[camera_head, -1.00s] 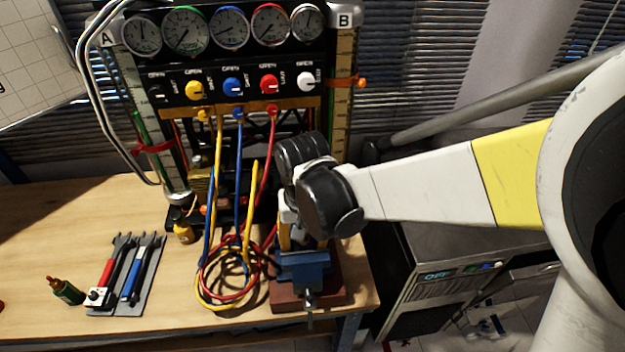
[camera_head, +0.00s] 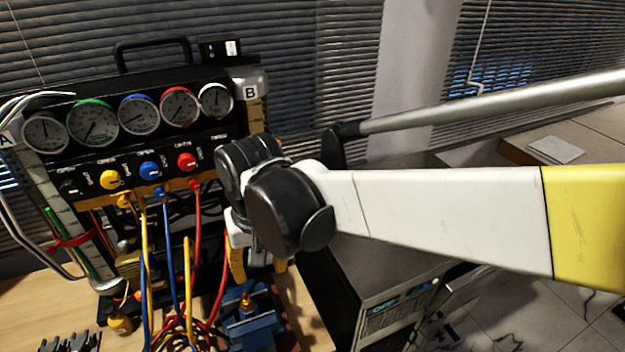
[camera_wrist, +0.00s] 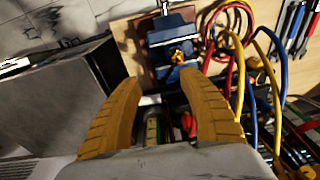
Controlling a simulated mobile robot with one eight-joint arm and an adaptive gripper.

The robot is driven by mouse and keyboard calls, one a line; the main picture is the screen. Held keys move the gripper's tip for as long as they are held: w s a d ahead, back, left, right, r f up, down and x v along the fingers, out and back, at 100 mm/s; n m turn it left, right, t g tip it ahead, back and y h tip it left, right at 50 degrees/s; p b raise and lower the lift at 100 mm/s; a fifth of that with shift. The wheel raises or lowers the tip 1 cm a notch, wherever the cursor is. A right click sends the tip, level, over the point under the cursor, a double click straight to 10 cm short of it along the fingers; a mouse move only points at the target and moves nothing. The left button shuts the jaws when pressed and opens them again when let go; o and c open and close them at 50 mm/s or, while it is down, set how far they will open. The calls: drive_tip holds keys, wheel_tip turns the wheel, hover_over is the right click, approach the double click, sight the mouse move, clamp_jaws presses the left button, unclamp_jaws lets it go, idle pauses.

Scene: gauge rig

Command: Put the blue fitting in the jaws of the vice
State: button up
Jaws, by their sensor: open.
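The blue vice (camera_head: 262,331) stands at the bottom of the head view, and also at the top of the wrist view (camera_wrist: 161,38). A small brass-coloured piece (camera_head: 246,303) shows at its jaws, also in the wrist view (camera_wrist: 178,56). I cannot tell whether it is the blue fitting, and no other piece is clearly that fitting. My gripper (camera_head: 258,266) is just above and behind the vice in the head view. Its two yellow fingers stand apart in the wrist view (camera_wrist: 162,82), with nothing visibly held between them.
The gauge panel (camera_head: 130,145) with knobs and coloured hoses (camera_head: 168,255) stands left of my gripper, close to the vice. A grey cabinet (camera_wrist: 65,100) is on the other side, beyond the wooden bench edge. Tools (camera_head: 70,342) lie at the lower left.

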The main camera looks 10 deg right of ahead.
drive_tip(key=s+d+r+m+t, duration=0.1)
drive_tip(key=s+d+t, duration=0.1)
drive_tip(key=d, duration=0.8)
drive_tip(key=s+d+r+m+t, duration=0.1)
drive_tip(key=s+d+r+t, duration=0.1)
drive_tip(key=d, duration=0.9)
drive_tip(key=shift+s+d+r+t+h, duration=0.15)
drive_tip(key=shift+s+d+t+h, duration=0.15)
drive_tip(key=shift+s+t, duration=0.65)
drive_tip(key=shift+a, duration=0.15)
